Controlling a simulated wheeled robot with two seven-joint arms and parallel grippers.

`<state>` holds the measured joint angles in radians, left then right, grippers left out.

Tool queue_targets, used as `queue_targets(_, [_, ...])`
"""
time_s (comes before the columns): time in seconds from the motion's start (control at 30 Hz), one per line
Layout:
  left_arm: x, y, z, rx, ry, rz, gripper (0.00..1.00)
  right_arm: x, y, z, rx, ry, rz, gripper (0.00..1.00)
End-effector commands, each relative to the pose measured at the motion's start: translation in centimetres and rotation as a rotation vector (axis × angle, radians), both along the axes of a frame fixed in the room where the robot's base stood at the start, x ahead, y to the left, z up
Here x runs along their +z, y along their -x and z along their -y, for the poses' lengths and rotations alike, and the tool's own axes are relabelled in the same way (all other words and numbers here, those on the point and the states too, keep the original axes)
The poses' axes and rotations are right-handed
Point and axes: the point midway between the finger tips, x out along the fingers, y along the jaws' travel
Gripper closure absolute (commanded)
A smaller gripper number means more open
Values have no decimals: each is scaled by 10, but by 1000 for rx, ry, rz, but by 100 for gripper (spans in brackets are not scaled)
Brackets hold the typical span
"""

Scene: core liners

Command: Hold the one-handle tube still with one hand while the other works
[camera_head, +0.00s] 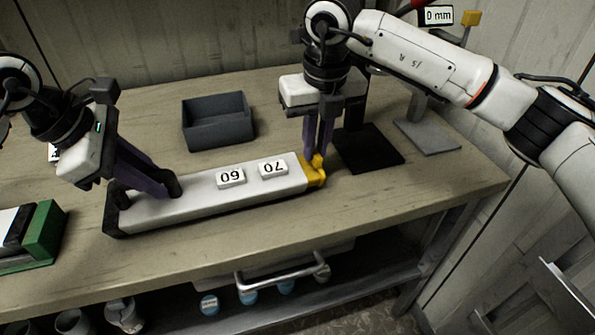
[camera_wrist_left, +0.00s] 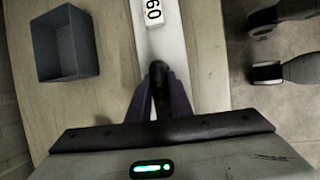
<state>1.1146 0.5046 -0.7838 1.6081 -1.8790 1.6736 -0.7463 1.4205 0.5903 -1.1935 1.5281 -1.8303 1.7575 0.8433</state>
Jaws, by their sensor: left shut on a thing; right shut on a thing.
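The one-handle tube (camera_head: 213,201) is a long white bar lying on the bench, with labels "60" and "70" on top. It has a black left end (camera_head: 116,212) and a yellow right end piece (camera_head: 318,178). My left gripper (camera_head: 172,187) is shut on the tube's dark handle (camera_wrist_left: 157,72), near its left end. The fingers largely hide the handle in the head view. My right gripper (camera_head: 317,158) points down and is shut on the yellow end piece. The tube (camera_wrist_left: 170,45) also shows in the left wrist view, running away beyond the fingers.
An open grey bin (camera_head: 220,134) stands behind the tube. A black plate (camera_head: 370,149) and a grey plate (camera_head: 428,137) lie to the right. A green-ended block (camera_head: 42,232) sits at the left. The bench (camera_head: 250,230) is clear in front; a shelf with several items is below.

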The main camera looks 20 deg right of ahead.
Motion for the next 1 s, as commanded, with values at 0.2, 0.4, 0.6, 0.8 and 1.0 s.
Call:
queue_targets(0.2, [-5,1,-3,3,-13,-8,100,0,0,5,0,0,0,100])
queue_targets(0.4, [-5,0,-4,4,-13,-8,100,0,0,8,-1,-1,0,100])
queue_targets(0.6, [-5,0,-4,4,-11,-7,100,-1,0,13,-1,-1,0,100])
queue_targets(0.8, [-5,0,-3,4,-11,-7,100,-1,0,17,-1,0,0,100])
queue_targets(1.0, [-5,0,-3,4,-11,-7,100,-1,0,20,0,-1,0,100])
